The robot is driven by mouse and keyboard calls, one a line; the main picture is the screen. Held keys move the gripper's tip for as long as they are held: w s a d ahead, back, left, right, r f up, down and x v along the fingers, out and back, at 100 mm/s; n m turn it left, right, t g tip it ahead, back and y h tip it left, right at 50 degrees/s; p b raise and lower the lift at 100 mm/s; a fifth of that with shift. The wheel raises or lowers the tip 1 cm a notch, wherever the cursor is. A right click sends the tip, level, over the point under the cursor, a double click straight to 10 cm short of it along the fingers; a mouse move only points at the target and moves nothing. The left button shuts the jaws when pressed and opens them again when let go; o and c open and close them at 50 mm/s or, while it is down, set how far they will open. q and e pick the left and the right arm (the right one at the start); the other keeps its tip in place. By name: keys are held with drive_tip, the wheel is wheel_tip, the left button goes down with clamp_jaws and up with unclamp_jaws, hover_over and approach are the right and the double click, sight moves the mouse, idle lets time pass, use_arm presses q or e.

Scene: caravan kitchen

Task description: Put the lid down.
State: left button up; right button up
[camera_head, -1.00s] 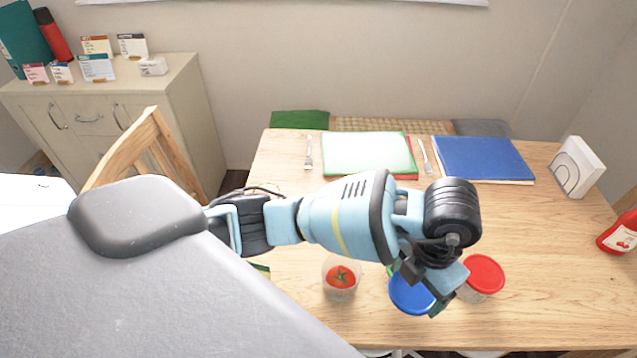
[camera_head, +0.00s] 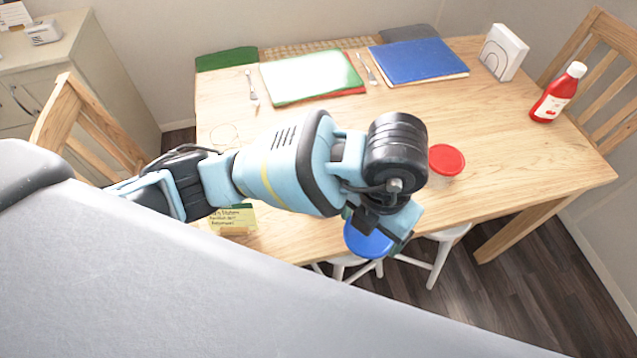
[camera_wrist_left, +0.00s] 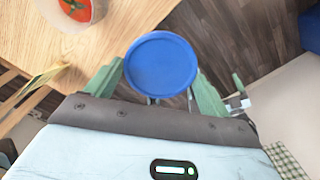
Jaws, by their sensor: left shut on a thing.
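My left gripper (camera_head: 385,232) is shut on a round blue lid (camera_head: 367,241). The lid is level in the left wrist view (camera_wrist_left: 161,65), with a green finger on each side; what lies under it is hidden. In the head view it shows at the table's front edge, with stools below. The wrist view shows floor behind the lid and the wooden table (camera_wrist_left: 120,25) to its left. My right gripper is not in view.
A yellow card (camera_head: 232,219) is at the front left. A ketchup bottle (camera_head: 558,93) and white holder (camera_head: 502,52) are at the right. The table's right middle is bare.

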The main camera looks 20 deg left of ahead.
use_arm(q)
drive_tip(key=w+a, duration=0.3)
drive_tip(key=w+a+f, duration=0.1)
drive_tip(key=w+a, duration=0.2)
drive_tip(key=a, duration=0.1)
drive_tip(key=w+a, duration=0.3)
drive_tip(key=a, duration=0.1)
drive_tip(key=shift+a+f, duration=0.2)
drive_tip(key=shift+a, duration=0.05)
drive_tip(key=f, duration=0.2)
drive_tip(key=shift+w+a+f, duration=0.2)
drive_tip(key=shift+a+f, duration=0.15)
drive_tip(key=shift+a, duration=0.05)
drive_tip(key=shift+f, duration=0.45)
drive_tip(key=shift+f, duration=0.4)
drive_tip(key=shift+f, duration=0.2)
drive_tip(key=o, duration=0.9)
drive_tip(key=shift+c, duration=0.2)
